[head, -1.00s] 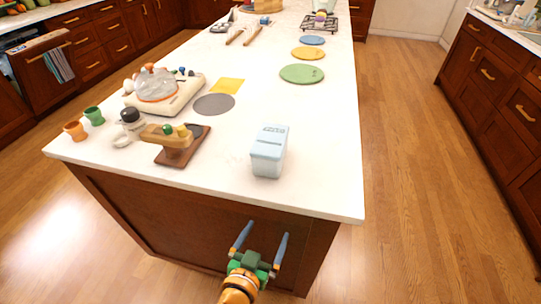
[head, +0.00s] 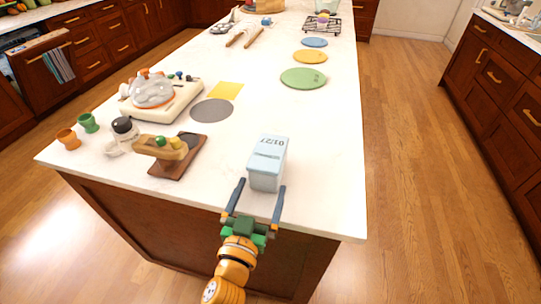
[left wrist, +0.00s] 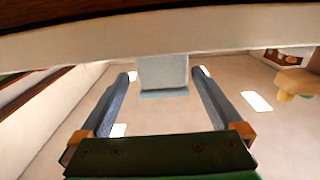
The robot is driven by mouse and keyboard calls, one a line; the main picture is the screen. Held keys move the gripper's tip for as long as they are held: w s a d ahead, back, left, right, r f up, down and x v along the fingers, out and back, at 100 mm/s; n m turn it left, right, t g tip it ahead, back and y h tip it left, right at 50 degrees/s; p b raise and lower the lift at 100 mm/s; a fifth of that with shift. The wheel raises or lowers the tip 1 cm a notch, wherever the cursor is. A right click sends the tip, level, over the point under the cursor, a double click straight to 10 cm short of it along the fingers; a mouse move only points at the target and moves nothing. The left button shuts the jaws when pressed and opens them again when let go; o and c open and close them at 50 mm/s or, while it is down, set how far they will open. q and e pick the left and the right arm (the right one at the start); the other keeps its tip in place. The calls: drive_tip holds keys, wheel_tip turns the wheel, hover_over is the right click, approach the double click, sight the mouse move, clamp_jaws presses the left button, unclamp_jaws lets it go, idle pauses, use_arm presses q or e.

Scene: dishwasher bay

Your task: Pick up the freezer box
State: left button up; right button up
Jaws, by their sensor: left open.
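The freezer box (head: 266,164) is a pale blue, upright box with a lid and dark markings on top. It stands on the white counter near its front edge. My left gripper (head: 261,184) is open, with one finger at each side of the box's near end. In the left wrist view the box (left wrist: 163,72) lies between the two fingertips (left wrist: 165,76), with a gap on both sides. I cannot tell how far the fingers reach along its sides. My right gripper is not in view.
Farther back are a grey round mat (head: 211,110) and a green disc (head: 303,78). The counter right of the box is clear.

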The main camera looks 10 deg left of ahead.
sight(268, 163)
use_arm(q)
drive_tip(key=w, duration=0.3)
drive_tip(key=w+p, duration=0.1)
drive_tip(key=w, duration=0.4)
drive_tip(key=shift+w+r+p, duration=0.25)
drive_tip(key=shift+w+p, duration=0.05)
drive_tip(key=shift+p, duration=0.05)
clamp_jaws()
drive_tip(key=shift+s+r, duration=0.1)
